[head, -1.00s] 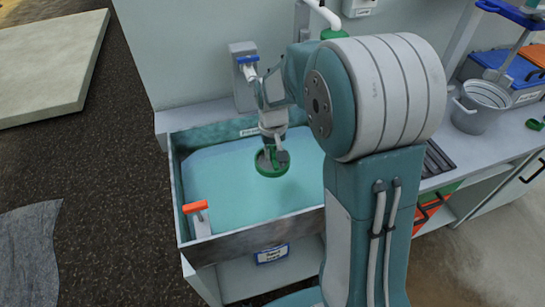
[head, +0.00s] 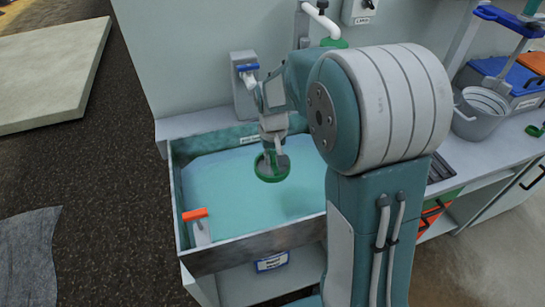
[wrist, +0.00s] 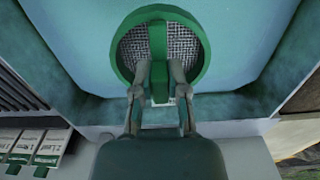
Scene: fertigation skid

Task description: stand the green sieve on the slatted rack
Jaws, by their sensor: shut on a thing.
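The green sieve (head: 271,170) is a round green ring with grey mesh and a green bar across it. It is over the water in the tank, and I cannot tell whether it touches the water. My gripper (head: 270,160) is shut on the sieve's bar from above. In the wrist view, the sieve (wrist: 190,45) shows its mesh, with my gripper's fingers (wrist: 159,70) on both sides of the bar. The dark slatted rack (head: 440,163) is on the counter right of the tank, partly hidden by my arm. Dark slats also show at the left of the wrist view (wrist: 14,92).
The metal tank (head: 262,238) holds blue-green water, and its walls stand around the sieve. An orange-handled item (head: 195,214) is at its front left corner. A grey bucket (head: 480,115) stands further right on the counter.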

